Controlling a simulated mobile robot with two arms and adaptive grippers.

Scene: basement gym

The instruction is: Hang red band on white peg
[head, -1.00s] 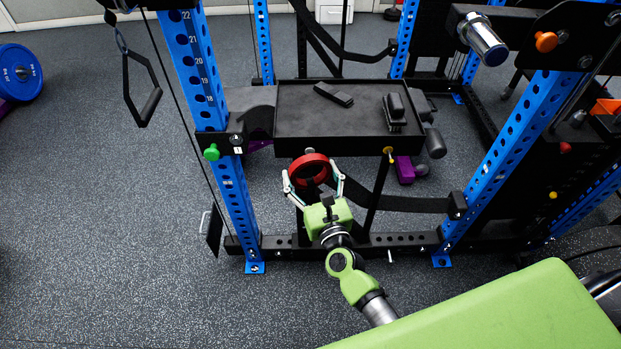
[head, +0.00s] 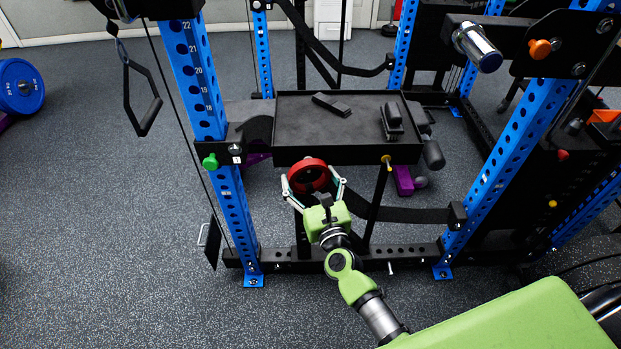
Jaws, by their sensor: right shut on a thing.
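The red band (head: 321,166) is a thick ring in front of the lower front edge of the black tray. My right gripper (head: 313,182) is shut on the red band, with one pale finger on each side of it. A small pale tip shows at the band's top edge, but I cannot tell whether it is the white peg or whether the band is around it. A small white pin (head: 390,267) also stands out from the low black crossbeam, to the right of my gripper. My left gripper is not in view.
The black tray (head: 300,120) holds dark blocks. A black strap (head: 405,214) crosses behind my arm.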

